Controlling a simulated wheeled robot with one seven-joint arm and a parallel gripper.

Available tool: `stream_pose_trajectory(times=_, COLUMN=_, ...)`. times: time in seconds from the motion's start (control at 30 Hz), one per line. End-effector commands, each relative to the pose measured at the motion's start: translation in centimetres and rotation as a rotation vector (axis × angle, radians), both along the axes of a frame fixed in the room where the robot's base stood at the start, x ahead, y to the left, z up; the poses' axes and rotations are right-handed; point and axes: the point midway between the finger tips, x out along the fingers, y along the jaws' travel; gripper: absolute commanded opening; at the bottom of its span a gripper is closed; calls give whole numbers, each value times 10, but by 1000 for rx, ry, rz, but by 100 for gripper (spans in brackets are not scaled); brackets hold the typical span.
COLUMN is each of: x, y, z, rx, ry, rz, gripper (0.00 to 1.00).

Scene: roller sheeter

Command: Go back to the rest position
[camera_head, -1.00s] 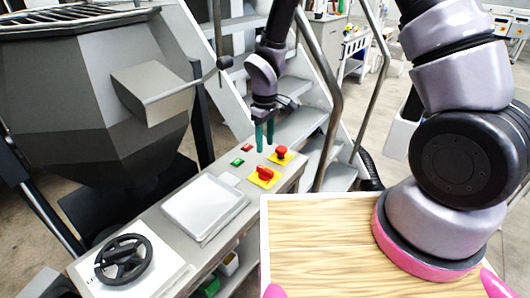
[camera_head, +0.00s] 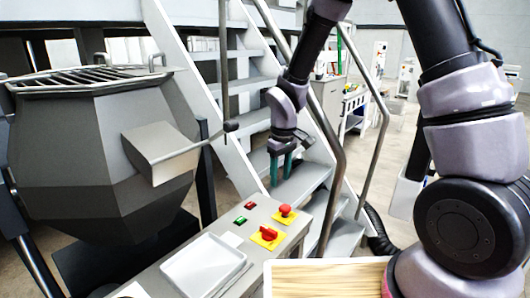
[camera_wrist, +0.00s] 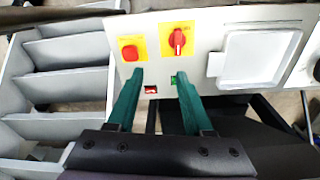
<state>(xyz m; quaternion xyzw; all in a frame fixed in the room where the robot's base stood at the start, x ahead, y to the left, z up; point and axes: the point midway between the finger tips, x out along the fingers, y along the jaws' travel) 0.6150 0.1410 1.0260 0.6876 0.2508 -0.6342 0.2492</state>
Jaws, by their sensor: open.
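My gripper (camera_head: 281,168) is open and empty, its two green fingers pointing down in the head view, in front of the metal stairs. In the wrist view, my gripper (camera_wrist: 158,100) shows its fingers spread apart, with the control panel (camera_wrist: 205,40) of the machine beyond them. The panel carries a red emergency button (camera_head: 285,210) on yellow, a red rotary switch (camera_head: 268,235) on yellow, a small red button (camera_head: 250,205) and a small green button (camera_head: 240,220). The gripper appears apart from the panel, touching nothing.
A large grey hopper (camera_head: 85,150) stands at the left with a protruding box (camera_head: 160,150). Metal stairs (camera_head: 300,185) with handrails (camera_head: 330,130) rise behind my gripper. A white tray-like plate (camera_head: 203,265) lies on the panel top. A wooden board (camera_head: 330,282) is at the bottom.

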Motion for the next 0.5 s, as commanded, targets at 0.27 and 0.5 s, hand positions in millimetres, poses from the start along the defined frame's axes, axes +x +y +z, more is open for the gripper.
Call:
stream_pose_trajectory(times=0.27, x=-1, y=-78, z=131, rx=104, ry=-135, rz=-345, gripper=51)
stream_pose_trajectory(times=0.5, x=-39, y=-137, z=215, rx=223, ry=-230, rz=-623, gripper=51)
